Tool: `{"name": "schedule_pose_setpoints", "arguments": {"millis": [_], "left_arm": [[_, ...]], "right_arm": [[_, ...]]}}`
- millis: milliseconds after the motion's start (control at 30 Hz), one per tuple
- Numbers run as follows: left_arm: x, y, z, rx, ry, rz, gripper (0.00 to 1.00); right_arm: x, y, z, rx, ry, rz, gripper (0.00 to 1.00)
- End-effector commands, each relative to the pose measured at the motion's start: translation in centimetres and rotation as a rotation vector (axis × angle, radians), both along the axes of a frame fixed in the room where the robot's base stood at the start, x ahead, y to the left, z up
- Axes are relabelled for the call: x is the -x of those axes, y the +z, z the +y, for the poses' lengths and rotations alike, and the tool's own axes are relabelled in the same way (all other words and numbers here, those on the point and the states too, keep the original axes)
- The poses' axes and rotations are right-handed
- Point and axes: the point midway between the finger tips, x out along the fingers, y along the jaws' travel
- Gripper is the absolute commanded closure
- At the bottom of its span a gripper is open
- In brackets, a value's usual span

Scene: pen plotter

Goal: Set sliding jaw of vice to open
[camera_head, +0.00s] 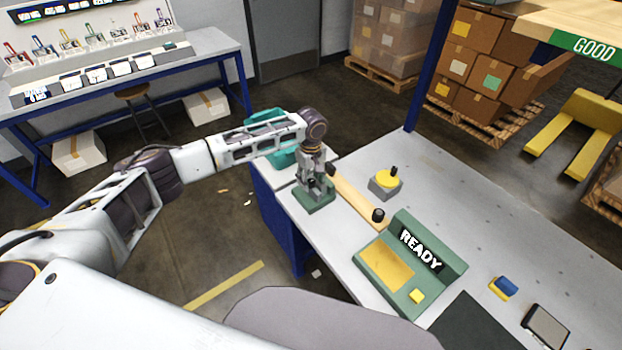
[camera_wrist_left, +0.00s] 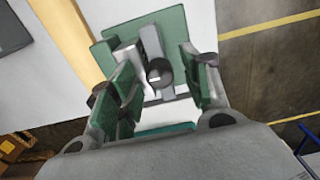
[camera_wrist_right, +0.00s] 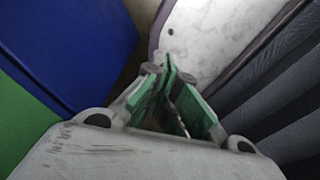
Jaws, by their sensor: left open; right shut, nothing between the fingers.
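The vice (camera_head: 318,203) has a green base and grey metal jaws and stands at the near left corner of the workbench. In the left wrist view the vice (camera_wrist_left: 152,40) shows grey upright blocks and a round dark screw end (camera_wrist_left: 160,74). My left gripper (camera_head: 318,182) points down over the vice, largely covering it in the head view. Its green-padded fingers (camera_wrist_left: 163,82) are open, one on each side of the screw end; contact is unclear. How far apart the vice jaws stand is unclear. My right gripper (camera_wrist_right: 170,68) is shut and empty, away from the vice.
A wooden bar (camera_head: 355,199) with dark knobs lies right of the vice. A grey block with a yellow top (camera_head: 386,181) and a green READY stand (camera_head: 440,262) share the workbench (camera_head: 445,180). A teal bin (camera_head: 266,119) is behind my left arm.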

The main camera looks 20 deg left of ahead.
Motion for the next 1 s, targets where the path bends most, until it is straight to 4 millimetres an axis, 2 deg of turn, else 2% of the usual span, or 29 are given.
{"name": "schedule_pose_setpoints", "arguments": {"millis": [267, 633, 1000], "left_arm": [[0.01, -0.09, -0.01, 0.0, 0.0, 0.0, 0.53], [-0.01, -0.06, 0.01, 0.0, 0.0, 0.0, 0.99], [-0.28, 0.12, -0.04, 0.001, 0.0, -0.003, 1.0]], "right_arm": [[0.01, 0.0, 0.03, 0.0, 0.0, 0.0, 1.0], [0.03, 0.0, -0.11, 0.001, 0.0, 0.001, 1.0], [0.02, 0.29, -0.46, 0.005, 0.002, 0.0, 1.0]]}}
